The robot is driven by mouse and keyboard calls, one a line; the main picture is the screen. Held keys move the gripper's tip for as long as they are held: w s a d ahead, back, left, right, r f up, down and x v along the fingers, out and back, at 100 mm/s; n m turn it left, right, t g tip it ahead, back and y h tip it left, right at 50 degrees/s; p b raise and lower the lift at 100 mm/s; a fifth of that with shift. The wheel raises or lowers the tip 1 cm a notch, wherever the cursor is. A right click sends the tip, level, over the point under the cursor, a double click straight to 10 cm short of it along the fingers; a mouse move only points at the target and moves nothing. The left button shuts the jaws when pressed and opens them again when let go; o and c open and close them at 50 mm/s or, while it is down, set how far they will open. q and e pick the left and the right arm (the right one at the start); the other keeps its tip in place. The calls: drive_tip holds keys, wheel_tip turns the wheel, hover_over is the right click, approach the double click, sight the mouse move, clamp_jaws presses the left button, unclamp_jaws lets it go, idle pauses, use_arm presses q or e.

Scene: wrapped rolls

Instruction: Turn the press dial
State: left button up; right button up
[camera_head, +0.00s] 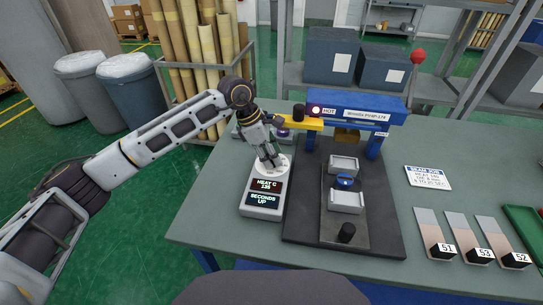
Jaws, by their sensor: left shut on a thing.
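The press control box (261,212) stands on the table at the press's left. Its dark screens show a heat figure that looks like 135 and the words SECONDS UP. A pale round dial (283,168) sits at the back of the box's top. My left gripper (271,161) points down from above with its fingers shut on the dial; the fingers partly hide it. The blue heat press (355,101) has a red light and the word HOT on its front. My right gripper is not in view.
A yellow arm (302,123) with a black knob juts left from the press, close beside my left gripper. A dark base plate (305,225) carries metal blocks. A white card (427,178) and sample strips marked S1, S3, S2 lie at right.

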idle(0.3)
use_arm(q)
drive_tip(key=o, duration=1)
drive_tip(key=shift+r+n+p, duration=0.15)
drive_tip(key=shift+n+p, duration=0.15)
